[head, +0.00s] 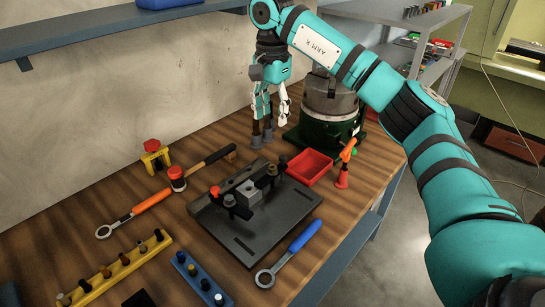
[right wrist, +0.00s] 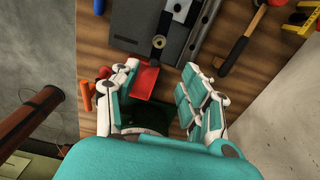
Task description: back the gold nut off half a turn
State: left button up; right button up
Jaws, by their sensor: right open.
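The dark fixture plate (head: 245,235) lies on the bench with a grey block (head: 250,193) and dark clamps on it. A brownish-gold piece (head: 272,169) on the block's far right side may be the gold nut; it is too small to be sure. In the right wrist view a pale ring-shaped piece (right wrist: 158,42) shows on the fixture. My right gripper (head: 266,132) points down behind the plate, apart from it. In its wrist view the right gripper (right wrist: 160,68) is open and empty, with a red tray between and beyond its fingers. My left gripper is not in view.
A blue-handled ring wrench (head: 303,237) and an orange-handled one (head: 150,202) lie either side of the plate. The red tray (head: 309,168), an orange-red tool (head: 342,176) and a green-based machine (head: 322,130) stand right. Yellow (head: 120,271) and blue (head: 202,283) racks are in front.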

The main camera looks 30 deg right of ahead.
jog(key=r+m, duration=0.1)
jog(key=m, duration=0.2)
send_near(273, 167)
notch_tip(273, 167, down, 9)
jog(key=shift+f+p, duration=0.1)
jog(key=shift+p, duration=0.65)
grip_shut()
